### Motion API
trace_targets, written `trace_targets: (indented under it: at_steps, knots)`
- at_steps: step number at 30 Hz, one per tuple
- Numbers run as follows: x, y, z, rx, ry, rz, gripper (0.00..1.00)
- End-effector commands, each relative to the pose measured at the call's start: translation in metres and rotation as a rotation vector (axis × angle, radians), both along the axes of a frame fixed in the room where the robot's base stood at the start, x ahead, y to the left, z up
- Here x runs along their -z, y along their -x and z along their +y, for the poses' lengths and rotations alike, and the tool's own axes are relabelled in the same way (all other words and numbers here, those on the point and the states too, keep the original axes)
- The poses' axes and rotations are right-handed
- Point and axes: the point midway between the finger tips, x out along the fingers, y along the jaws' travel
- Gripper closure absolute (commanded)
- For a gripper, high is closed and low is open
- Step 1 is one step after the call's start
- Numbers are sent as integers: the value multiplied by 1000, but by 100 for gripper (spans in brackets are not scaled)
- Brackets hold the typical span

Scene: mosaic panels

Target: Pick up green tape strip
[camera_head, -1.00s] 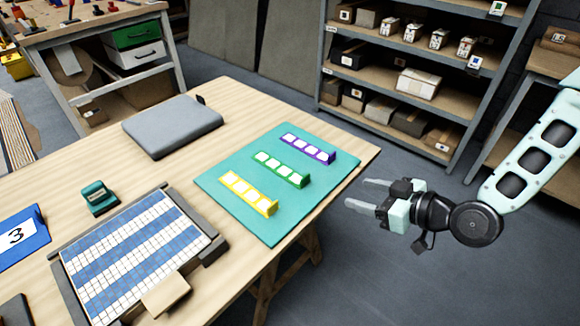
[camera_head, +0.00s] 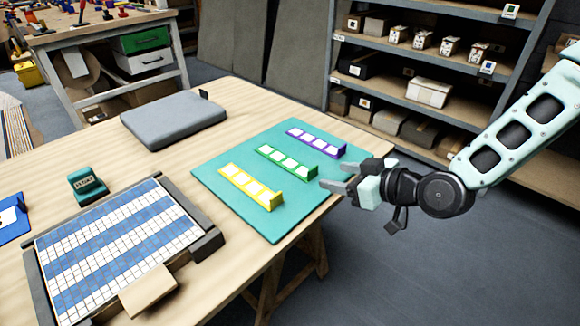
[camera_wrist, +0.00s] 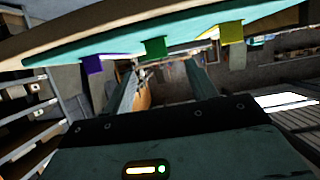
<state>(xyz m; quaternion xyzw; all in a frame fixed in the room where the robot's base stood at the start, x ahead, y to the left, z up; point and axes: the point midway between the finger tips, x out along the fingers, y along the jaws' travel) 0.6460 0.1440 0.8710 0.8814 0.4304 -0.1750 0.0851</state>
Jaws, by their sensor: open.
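The green tape strip (camera_head: 286,162) lies on a teal mat (camera_head: 217,190) on the table, between a yellow strip (camera_head: 250,187) and a purple strip (camera_head: 316,143). Each strip carries a row of white squares and has a raised end toward my arm. My gripper (camera_head: 330,174) is open and empty at the mat's right edge, just right of the green strip's raised end. In the wrist view, the green end (camera_wrist: 155,48) shows between the purple end (camera_wrist: 92,64) and the yellow end (camera_wrist: 232,32), ahead of my fingers (camera_wrist: 160,80).
A mosaic panel (camera_head: 115,240) in a dark frame fills the front left of the table. A grey pad (camera_head: 172,119) and a small teal block (camera_head: 88,187) lie behind it. Shelves with boxes (camera_head: 429,91) stand at the back right.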

Motion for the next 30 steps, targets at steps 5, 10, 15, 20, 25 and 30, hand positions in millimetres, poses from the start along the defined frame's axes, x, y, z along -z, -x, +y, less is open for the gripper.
trace_targets:
  at_steps: [5, 10, 15, 20, 25, 30]
  knots:
    - [8, -11, 15, -1, 1, 1, 43]
    - [12, -19, 22, 0, -1, 2, 43]
    - [23, -36, 38, 1, -1, 3, 43]
    - [29, -45, 50, 0, -1, 1, 43]
    - [30, -46, 52, 0, 1, 0, 43]
    - [30, -46, 51, 1, 2, 0, 65]
